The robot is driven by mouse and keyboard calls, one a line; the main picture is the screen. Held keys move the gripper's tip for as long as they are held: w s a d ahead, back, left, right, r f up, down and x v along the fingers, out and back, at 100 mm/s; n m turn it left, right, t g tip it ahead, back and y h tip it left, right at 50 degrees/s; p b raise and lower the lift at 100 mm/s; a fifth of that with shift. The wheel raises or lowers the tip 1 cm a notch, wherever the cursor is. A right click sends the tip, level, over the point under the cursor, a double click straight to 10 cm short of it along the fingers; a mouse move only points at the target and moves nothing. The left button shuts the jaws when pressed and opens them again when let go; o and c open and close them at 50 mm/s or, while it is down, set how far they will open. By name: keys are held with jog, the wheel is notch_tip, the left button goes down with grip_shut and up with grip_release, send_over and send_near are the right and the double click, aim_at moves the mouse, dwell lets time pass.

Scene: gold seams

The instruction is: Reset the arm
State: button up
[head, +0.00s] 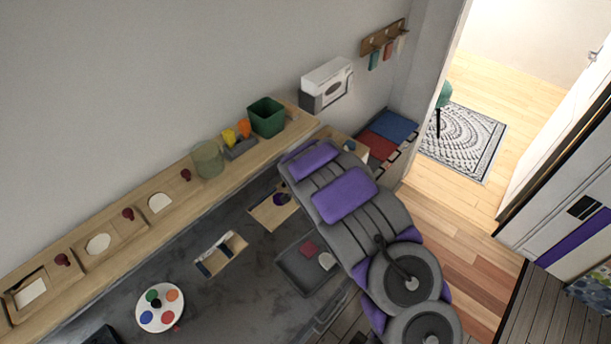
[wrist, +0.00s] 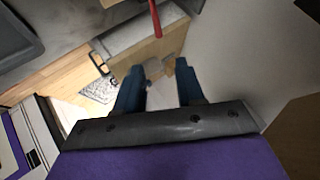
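My arm, grey with purple panels, reaches from the lower right of the head view up toward the wooden shelf and the wall. My gripper (wrist: 160,84) shows in the wrist view as two blue fingers set well apart. The gap between them looks empty, with a wooden surface and a pale patch behind it. In the head view the fingers are hidden behind the arm. A red rod-like thing (wrist: 155,18) stands beyond the fingertips in the wrist view, apart from them.
A wooden shelf (head: 75,262) runs along the wall with a green bin (head: 267,117) and a clear jar (head: 208,160). A grey tray (head: 293,271) and a round paint palette (head: 160,307) lie on the dark worktop. A doorway with a patterned rug (head: 463,143) opens at right.

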dwell(0.3)
jog(key=s+d+r+n+g+h+b, duration=0.25)
jog(key=s+d+r+g+b, duration=0.2)
jog(key=s+d+r, duration=1.15)
jog(key=s+d+r+n+g+b, duration=0.1)
jog(key=s+g, duration=0.1)
jog(key=s, duration=1)
jog(key=s+d+r+n+g+b, duration=0.1)
jog(key=s+n+g, duration=0.1)
jog(key=s, duration=1)
jog(key=s+d+r+n+g+y+b, duration=0.1)
jog(key=s+g, duration=0.2)
jog(key=s, duration=0.9)
jog(key=shift+s+r+n, duration=0.25)
jog(key=shift+s+n, duration=0.1)
